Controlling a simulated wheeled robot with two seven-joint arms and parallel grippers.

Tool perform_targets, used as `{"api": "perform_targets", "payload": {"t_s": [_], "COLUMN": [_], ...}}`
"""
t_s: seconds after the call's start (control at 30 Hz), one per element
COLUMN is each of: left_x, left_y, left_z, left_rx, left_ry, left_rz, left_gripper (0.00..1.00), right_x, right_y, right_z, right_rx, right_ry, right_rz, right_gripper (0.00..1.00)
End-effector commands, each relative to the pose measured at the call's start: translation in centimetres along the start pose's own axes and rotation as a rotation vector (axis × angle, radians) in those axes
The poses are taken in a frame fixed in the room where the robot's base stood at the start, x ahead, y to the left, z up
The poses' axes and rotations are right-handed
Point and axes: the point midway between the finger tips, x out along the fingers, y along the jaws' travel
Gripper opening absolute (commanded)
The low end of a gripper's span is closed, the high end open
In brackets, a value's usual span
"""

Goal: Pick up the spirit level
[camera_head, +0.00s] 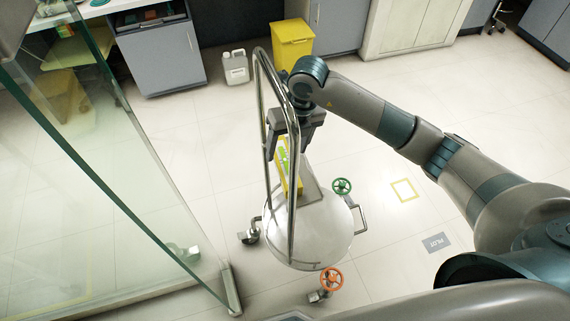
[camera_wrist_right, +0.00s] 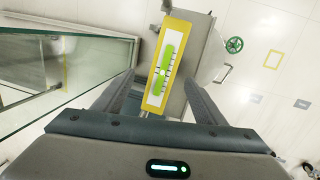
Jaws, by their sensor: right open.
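The spirit level (camera_head: 284,164) is a yellow bar with a white panel and a green strip on it. It stands over a round steel vessel (camera_head: 310,235), partly behind a bent steel rail (camera_head: 266,100). My right gripper (camera_head: 291,150) is just above its upper end, jaws open. In the right wrist view, the spirit level (camera_wrist_right: 166,66) lies between the two spread fingers (camera_wrist_right: 160,88), with a gap on each side. A grey block (camera_wrist_right: 198,70) sits right beside it.
The steel rail rises close to my right gripper. A green valve wheel (camera_head: 342,186) and an orange one (camera_head: 331,279) flank the vessel. A glass panel (camera_head: 110,160) stands at left. A yellow bin (camera_head: 292,45) and white canister (camera_head: 235,68) stand behind. Floor at right is mostly clear.

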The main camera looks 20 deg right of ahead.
Motion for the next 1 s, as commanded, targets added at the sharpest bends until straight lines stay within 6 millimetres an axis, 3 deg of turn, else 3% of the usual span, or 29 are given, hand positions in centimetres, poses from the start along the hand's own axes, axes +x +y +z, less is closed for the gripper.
{"api": "perform_targets", "payload": {"t_s": [0.23,0.4,0.6,1.0], "left_x": [-1.1,-2.5,-2.9,-2.8], "left_y": [0.0,0.0,0.0,-0.1], "left_z": [-0.1,-0.3,-0.3,-0.3], "left_rx": [0.000,0.000,0.000,0.000], "left_ry": [0.001,0.001,0.001,0.001], "left_rz": [0.000,0.000,0.000,-0.001], "left_gripper": [0.31,0.31,0.31,0.31], "right_x": [1.0,3.0,5.0,5.2], "right_y": [-0.3,-0.8,-0.8,-0.8], "right_z": [-0.1,-0.1,0.0,0.0], "right_rx": [0.002,0.001,0.000,0.000], "right_ry": [0.004,0.005,0.001,0.000], "right_rz": [0.000,-0.001,-0.001,0.000], "right_gripper": [0.65,0.65,0.65,0.65]}}
